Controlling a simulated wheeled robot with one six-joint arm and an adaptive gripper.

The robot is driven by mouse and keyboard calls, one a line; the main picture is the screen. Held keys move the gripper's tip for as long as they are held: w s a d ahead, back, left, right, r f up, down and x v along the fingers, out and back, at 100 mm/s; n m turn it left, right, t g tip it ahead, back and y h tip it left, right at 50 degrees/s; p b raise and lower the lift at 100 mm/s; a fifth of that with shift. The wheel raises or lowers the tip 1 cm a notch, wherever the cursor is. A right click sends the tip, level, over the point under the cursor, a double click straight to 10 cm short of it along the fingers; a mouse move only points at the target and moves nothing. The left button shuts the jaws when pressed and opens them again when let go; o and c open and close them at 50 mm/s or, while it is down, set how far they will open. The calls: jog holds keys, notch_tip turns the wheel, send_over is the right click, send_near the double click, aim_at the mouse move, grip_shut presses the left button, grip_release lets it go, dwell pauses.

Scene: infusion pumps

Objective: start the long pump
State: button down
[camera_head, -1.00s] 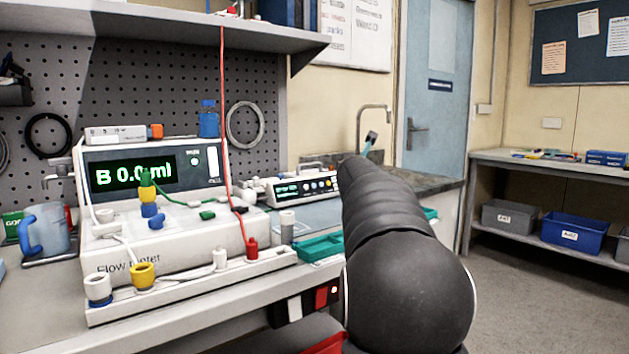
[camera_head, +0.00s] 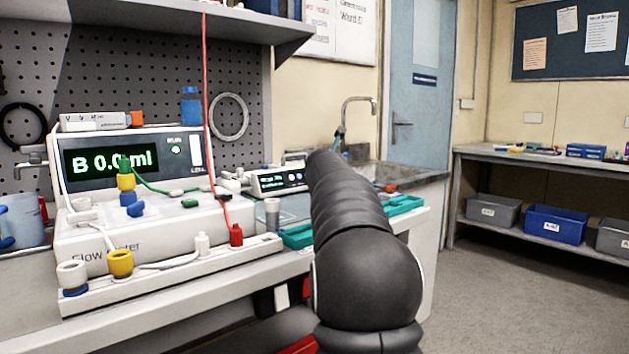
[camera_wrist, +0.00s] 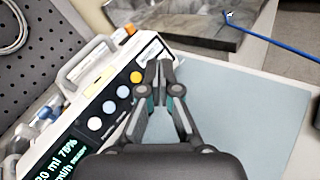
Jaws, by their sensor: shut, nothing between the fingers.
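A long, low white pump (camera_head: 282,181) with a lit display stands on the bench, and my arm hides its right part in the head view. In the wrist view the pump (camera_wrist: 66,112) runs diagonally at the left, with a carry handle, a dark display with green text and a row of round buttons. The yellow button (camera_wrist: 136,77) is at the end nearest my gripper; pale blue and white buttons (camera_wrist: 95,123) follow toward the display. My gripper (camera_wrist: 165,66) is shut and empty, its tips over the pump's right end, just right of the yellow button. Contact cannot be told.
A flow meter (camera_head: 140,225) reading "B 0.0 ml" stands at the left, with coloured connectors and a red line before it. A green tray (camera_head: 297,236) lies near my arm. The sink tap (camera_head: 360,100) is behind. In the wrist view, a pale mat (camera_wrist: 240,110) is clear right of the pump.

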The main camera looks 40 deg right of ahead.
jog(key=shift+w+a+f, duration=0.1)
jog(key=shift+w+f, duration=0.3)
jog(key=shift+w, duration=0.45)
jog(key=shift+w+a+f, duration=0.1)
jog(key=shift+w+f, duration=0.25)
jog(key=shift+w, duration=0.5)
jog(key=shift+w+f, duration=0.2)
jog(key=shift+w, duration=0.15)
